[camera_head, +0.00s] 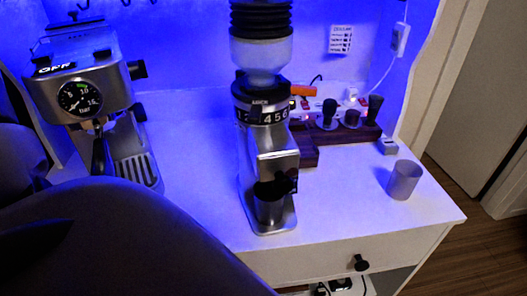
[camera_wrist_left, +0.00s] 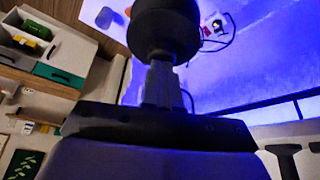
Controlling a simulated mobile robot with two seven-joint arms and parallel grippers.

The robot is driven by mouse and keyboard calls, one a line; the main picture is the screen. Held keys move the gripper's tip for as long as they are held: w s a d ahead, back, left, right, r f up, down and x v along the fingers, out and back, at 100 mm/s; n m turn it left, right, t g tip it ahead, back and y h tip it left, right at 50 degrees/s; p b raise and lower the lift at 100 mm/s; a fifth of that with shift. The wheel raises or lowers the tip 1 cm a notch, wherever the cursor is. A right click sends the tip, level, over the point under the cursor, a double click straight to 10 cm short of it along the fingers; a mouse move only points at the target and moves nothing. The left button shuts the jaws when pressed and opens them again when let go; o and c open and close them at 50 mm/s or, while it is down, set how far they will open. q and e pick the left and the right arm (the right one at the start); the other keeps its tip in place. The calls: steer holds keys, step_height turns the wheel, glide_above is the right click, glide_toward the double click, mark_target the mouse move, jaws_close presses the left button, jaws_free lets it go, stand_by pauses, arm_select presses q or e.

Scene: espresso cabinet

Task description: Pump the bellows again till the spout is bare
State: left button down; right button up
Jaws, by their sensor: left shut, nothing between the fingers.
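The black ribbed bellows (camera_head: 261,18) sits on top of the silver grinder (camera_head: 268,150); its top is cut off by the head view's upper edge. In the left wrist view a round black part, which looks like the bellows (camera_wrist_left: 165,28), lies straight beyond my left gripper (camera_wrist_left: 164,68). The gripper is shut and empty, its fingertips at or very near that part; I cannot tell whether they touch. The spout area (camera_head: 277,184) is low on the grinder's front, over a dark cup (camera_head: 269,208). Any grounds there are too small to see. My right gripper is not in view.
An espresso machine (camera_head: 85,95) with a gauge stands at the left. A dark wooden stand (camera_head: 345,137) with tools is behind the grinder. A grey cup (camera_head: 404,180) stands at the right. The countertop (camera_head: 340,205) between grinder and cup is clear. A drawer knob (camera_head: 361,263) sticks out in front.

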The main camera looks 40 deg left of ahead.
arm_select(q)
steer(key=shift+f, duration=0.6)
steer(key=shift+r+p, duration=0.9)
steer(key=shift+r, duration=2.65)
